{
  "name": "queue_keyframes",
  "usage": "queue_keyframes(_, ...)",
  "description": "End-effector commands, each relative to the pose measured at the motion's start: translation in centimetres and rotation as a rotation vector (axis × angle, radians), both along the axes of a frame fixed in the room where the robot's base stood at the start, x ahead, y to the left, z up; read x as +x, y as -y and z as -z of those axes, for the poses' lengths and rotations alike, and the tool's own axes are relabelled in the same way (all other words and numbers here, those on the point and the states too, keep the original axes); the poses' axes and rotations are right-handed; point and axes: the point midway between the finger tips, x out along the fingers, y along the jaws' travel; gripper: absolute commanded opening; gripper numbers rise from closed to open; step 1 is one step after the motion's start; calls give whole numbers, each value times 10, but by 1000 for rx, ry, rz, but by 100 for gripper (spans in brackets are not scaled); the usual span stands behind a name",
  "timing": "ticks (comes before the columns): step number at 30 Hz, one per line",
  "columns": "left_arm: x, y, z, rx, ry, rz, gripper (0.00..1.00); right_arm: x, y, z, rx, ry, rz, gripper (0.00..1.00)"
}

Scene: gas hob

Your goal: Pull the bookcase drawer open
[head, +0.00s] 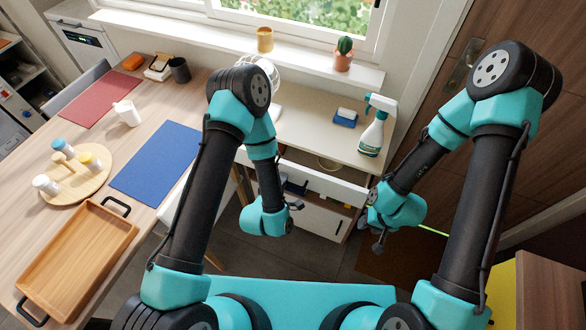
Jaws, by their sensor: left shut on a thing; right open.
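The white bookcase (300,122) stands under the window. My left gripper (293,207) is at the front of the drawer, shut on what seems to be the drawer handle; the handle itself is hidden. My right gripper (374,220) is open and empty, to the right of the drawer front and apart from it.
A spray bottle (373,128) and a blue-and-white sponge (345,117) stand on the bookcase top. Below the drawer are a shelf with dark and yellow items and a cabinet door (318,216). The wooden table (150,200) with a tray (82,262) is at left.

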Motion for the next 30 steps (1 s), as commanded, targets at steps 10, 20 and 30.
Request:
queue_keyframes(10, -13, -3, 1, 0, -4, 6, 0, 0, 0, 0, 0, 0, 0, 43)
queue_keyframes(20, -12, -3, 0, 0, -2, 5, 35, 0, 0, 0, 0, 0, 0, 43)
queue_keyframes(30, -15, -3, 0, 0, -2, 7, 35, 0, 0, 0, 0, 0, 0, 43)
